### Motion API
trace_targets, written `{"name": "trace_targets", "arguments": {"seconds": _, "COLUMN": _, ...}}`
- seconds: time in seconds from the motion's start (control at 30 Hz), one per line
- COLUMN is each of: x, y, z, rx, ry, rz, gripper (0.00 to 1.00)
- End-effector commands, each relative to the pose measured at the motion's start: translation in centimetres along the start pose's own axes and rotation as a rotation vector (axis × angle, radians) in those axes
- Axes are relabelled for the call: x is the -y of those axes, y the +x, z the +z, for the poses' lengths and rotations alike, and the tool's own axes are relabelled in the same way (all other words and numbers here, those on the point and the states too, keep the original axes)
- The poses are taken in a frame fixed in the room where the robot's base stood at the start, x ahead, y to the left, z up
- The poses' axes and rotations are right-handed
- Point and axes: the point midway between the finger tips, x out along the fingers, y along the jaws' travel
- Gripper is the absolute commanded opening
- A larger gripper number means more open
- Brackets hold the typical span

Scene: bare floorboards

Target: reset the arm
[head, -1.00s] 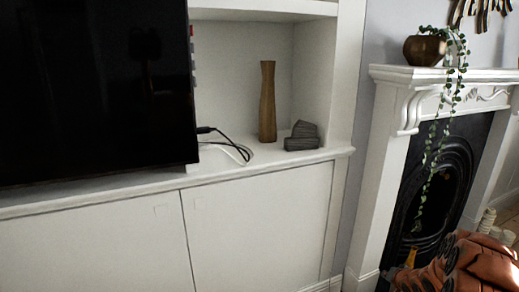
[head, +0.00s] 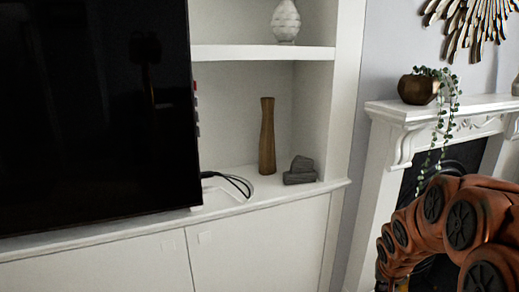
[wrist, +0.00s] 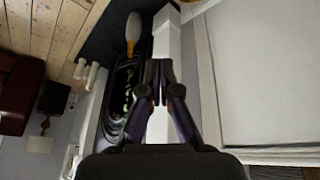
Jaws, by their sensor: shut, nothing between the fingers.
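My gripper (wrist: 160,98) shows in the wrist view, its two dark fingers together with nothing between them. It points toward the fireplace (wrist: 120,85) and the white cabinet (wrist: 265,75), apart from both as far as I can tell. In the head view my orange-brown arm (head: 450,230) curls up at the lower right, in front of the fireplace. The gripper itself is hidden or out of the head view.
A white cabinet (head: 265,245) carries a black television (head: 90,110), a wooden vase (head: 267,140) and grey stones (head: 300,171). A mantelpiece (head: 400,112) holds a brown pot (head: 418,89) with a trailing plant. Floorboards (wrist: 60,25) show at upper left in the wrist view.

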Motion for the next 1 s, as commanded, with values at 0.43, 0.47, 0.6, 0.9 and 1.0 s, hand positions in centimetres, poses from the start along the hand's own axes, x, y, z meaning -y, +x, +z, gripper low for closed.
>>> {"name": "trace_targets", "arguments": {"seconds": 0.43, "x": 1.1, "y": -16.8, "z": 9.9, "rx": 0.234, "ry": -0.151, "rz": 0.016, "gripper": 0.00}}
{"name": "trace_targets", "arguments": {"seconds": 0.47, "x": 1.2, "y": -17.8, "z": 10.7, "rx": 0.250, "ry": -0.162, "rz": 0.012, "gripper": 0.00}}
{"name": "trace_targets", "arguments": {"seconds": 0.6, "x": 1.3, "y": -22.4, "z": 14.6, "rx": 0.332, "ry": -0.214, "rz": -0.005, "gripper": 0.00}}
{"name": "trace_targets", "arguments": {"seconds": 0.9, "x": 1.4, "y": -31.0, "z": 22.7, "rx": 0.491, "ry": -0.327, "rz": -0.071, "gripper": 0.00}}
{"name": "trace_targets", "arguments": {"seconds": 1.0, "x": 1.3, "y": -32.5, "z": 24.5, "rx": 0.529, "ry": -0.353, "rz": -0.089, "gripper": 0.00}}
